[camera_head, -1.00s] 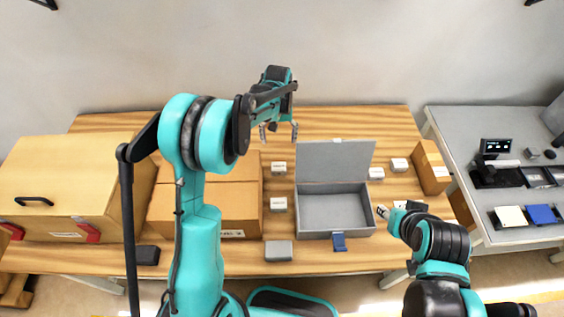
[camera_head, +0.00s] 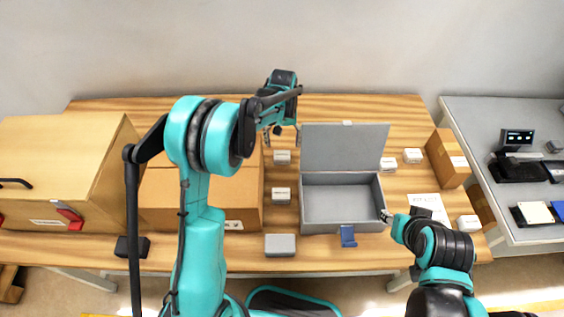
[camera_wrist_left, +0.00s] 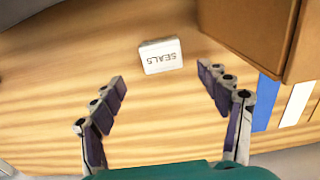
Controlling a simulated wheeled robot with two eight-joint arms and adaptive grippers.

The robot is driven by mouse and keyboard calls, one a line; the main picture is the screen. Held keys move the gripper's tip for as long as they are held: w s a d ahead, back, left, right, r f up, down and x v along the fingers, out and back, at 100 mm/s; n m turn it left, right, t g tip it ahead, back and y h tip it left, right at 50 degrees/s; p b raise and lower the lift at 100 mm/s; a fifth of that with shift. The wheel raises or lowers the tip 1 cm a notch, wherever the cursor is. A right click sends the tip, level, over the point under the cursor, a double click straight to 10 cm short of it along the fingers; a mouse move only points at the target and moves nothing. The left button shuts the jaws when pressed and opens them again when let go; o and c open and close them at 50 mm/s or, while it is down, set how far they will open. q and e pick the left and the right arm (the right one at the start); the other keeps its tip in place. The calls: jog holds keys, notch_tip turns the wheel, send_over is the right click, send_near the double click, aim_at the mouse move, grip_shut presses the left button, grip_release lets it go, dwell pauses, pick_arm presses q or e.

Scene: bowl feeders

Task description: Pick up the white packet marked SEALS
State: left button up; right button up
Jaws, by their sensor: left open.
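The white packet marked SEALS (camera_wrist_left: 161,56) lies on the wooden table in the left wrist view, its lettering upside down. It appears to be the small white packet (camera_head: 282,157) just below my left gripper (camera_head: 284,134) in the head view, though its print is too small to read there. In the left wrist view my left gripper (camera_wrist_left: 165,110) is open and empty. Its fingers are spread wide, with the packet beyond the tips and roughly between their lines.
A cardboard box (camera_head: 240,190) stands left of the packet; its side also fills the wrist view's upper right (camera_wrist_left: 255,30). An open grey case (camera_head: 341,206) with raised lid is to the right. Another white packet (camera_head: 281,195) and a grey block (camera_head: 280,245) lie nearer.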

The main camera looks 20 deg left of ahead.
aim_at(282, 155)
pick_arm(q)
notch_tip(282, 155, down, 2)
jog(key=f+b, duration=0.1)
jog(key=f, duration=0.1)
jog(key=f+b, duration=0.2)
jog(key=f, duration=0.1)
jog(key=shift+s+a+f, duration=0.1)
jog(key=shift+s+f, duration=0.1)
jog(key=shift+f, duration=0.1)
jog(key=shift+r, duration=0.15)
jog(key=shift+c, duration=0.3)
jog(key=c, duration=1.3)
